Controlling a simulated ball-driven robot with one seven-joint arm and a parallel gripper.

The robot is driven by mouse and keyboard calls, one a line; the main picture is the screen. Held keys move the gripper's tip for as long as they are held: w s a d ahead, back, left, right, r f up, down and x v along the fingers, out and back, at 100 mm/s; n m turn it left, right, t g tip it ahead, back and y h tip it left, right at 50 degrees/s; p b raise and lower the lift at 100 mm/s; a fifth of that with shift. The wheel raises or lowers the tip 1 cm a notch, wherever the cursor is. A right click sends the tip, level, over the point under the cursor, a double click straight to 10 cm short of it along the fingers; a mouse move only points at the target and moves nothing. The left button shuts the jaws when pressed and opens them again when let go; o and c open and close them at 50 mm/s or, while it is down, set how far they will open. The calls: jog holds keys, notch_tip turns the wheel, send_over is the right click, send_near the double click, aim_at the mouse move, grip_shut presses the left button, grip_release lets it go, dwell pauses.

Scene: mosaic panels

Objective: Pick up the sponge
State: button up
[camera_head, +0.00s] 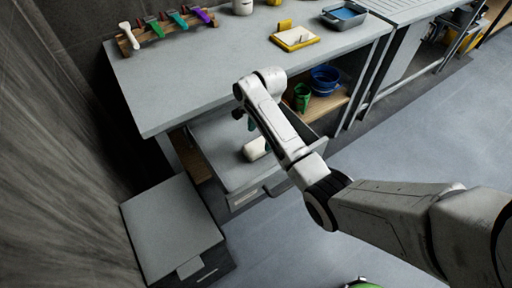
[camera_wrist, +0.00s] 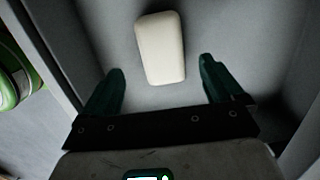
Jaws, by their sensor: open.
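The sponge (camera_wrist: 161,48) is a cream, rounded block lying on the grey floor of an open drawer (camera_head: 222,150). In the head view the sponge (camera_head: 256,148) shows beside my arm, partly hidden by it. My gripper (camera_wrist: 158,80) has two dark green fingers, spread apart and empty. In the wrist view the sponge lies ahead of and between the fingertips, its near end close to their line. No contact shows. In the head view my gripper (camera_head: 244,119) is over the drawer and mostly hidden behind my arm.
The drawer's walls rise around the sponge. The worktop (camera_head: 220,75) overhangs behind, holding a rack of coloured tools (camera_head: 168,30), a yellow tray (camera_head: 295,39) and a grey bin (camera_head: 344,15). A low grey cabinet (camera_head: 170,225) stands left. A shelf holds blue bowls (camera_head: 324,79).

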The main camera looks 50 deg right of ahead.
aim_at(258, 145)
jog(key=shift+w+a+f, duration=0.1)
jog(key=shift+a+f, duration=0.05)
jog(key=shift+f, duration=0.9)
jog(key=shift+w+a+f, duration=0.1)
jog(key=shift+f, duration=0.95)
jog(key=shift+w+a+f, duration=0.1)
jog(key=shift+a+f, duration=0.05)
jog(key=shift+f, duration=0.9)
jog(key=c, duration=1)
